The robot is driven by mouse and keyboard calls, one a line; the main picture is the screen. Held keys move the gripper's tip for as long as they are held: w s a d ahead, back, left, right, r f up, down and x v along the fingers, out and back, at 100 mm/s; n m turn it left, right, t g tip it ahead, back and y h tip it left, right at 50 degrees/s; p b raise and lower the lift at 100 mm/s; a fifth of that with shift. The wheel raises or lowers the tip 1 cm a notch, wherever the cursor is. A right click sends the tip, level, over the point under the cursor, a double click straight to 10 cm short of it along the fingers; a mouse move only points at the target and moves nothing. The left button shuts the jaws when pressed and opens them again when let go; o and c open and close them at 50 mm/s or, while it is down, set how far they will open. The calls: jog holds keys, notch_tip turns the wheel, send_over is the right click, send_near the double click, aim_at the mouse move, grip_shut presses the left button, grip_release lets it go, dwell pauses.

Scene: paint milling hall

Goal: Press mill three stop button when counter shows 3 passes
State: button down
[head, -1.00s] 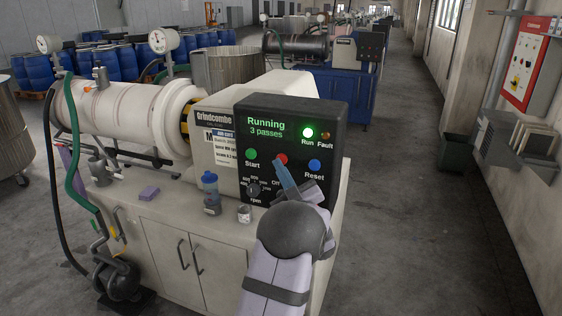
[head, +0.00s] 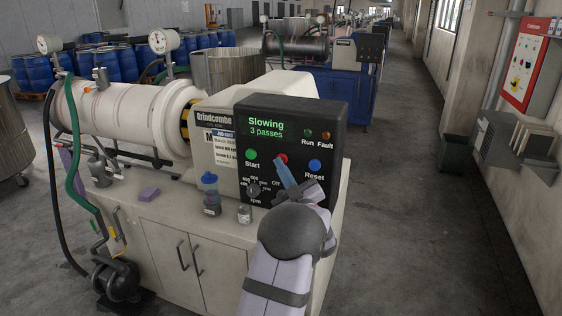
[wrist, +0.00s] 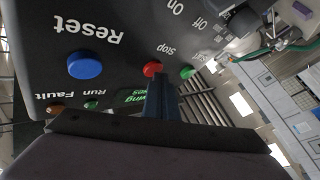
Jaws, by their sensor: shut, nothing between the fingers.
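The black control panel (head: 330,120) of the mill reads "Slowing" and "3 passes" on its display (head: 266,127). The Run lamp (head: 308,133) is dark, and so is the Fault lamp. The red Stop button (head: 281,159) sits between the green Start button (head: 251,154) and the blue Reset button (head: 315,166); it also shows in the wrist view (wrist: 152,69). My gripper (head: 279,162) is shut and empty, its blue fingertips at the red button. In the wrist view the fingers (wrist: 160,85) end right by the button; I cannot tell whether they touch it.
A speed knob (head: 253,189) and an Off/On switch sit low on the panel.

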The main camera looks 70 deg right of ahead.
jog(key=shift+a, duration=0.1)
jog(key=shift+a+b, duration=0.3)
jog(key=shift+a, duration=0.45)
jog(key=shift+a+b, duration=0.7)
jog(key=shift+a, duration=1.8)
